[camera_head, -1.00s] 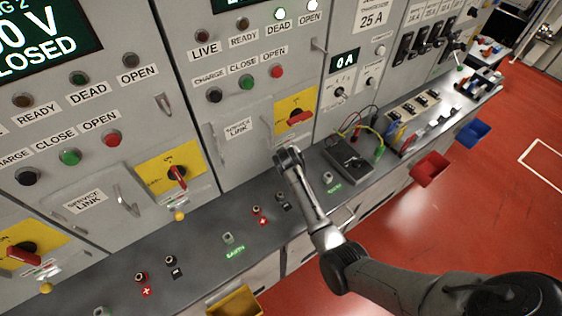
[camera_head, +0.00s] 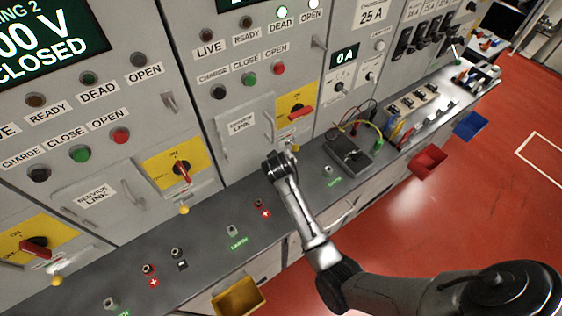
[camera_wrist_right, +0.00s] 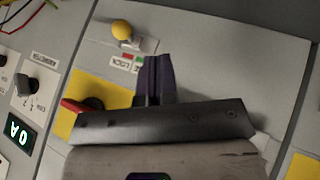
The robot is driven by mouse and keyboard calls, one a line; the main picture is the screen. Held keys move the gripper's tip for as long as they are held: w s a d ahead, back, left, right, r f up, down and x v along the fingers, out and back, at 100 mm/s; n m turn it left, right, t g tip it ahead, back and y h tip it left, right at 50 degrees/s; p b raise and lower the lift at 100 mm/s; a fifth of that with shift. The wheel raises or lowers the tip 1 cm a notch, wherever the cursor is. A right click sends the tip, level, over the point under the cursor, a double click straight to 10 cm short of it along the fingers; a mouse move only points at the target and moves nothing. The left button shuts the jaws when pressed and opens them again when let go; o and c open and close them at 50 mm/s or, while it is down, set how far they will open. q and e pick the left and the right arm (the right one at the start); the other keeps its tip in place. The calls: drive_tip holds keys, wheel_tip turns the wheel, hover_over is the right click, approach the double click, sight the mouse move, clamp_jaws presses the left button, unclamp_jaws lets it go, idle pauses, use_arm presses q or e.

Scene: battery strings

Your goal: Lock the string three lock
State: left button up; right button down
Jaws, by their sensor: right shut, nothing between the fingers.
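The string three lock is a small fitting with a yellow knob (camera_wrist_right: 122,29) and a LOCK label (camera_wrist_right: 125,63) in the right wrist view. In the head view its yellow knob (camera_head: 294,148) shows small, below the yellow switch plate with a red handle (camera_head: 299,113). The red handle also shows in the right wrist view (camera_wrist_right: 73,105), partly covered by my gripper. My right gripper (camera_wrist_right: 154,62) is shut and empty, its fingertips beside the LOCK label in the picture. I cannot tell whether they touch the panel. In the head view my right gripper (camera_head: 274,160) is just left of the knob. My left gripper is not in view.
A grey bench (camera_head: 200,222) with sockets runs below the panels. A dark meter box (camera_head: 347,156) with leads sits right of my gripper. A service link cover (camera_head: 240,132) with a handle is left of the switch. Red, blue and yellow bins hang along the bench front.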

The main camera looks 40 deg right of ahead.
drive_tip(key=shift+v, duration=1.05)
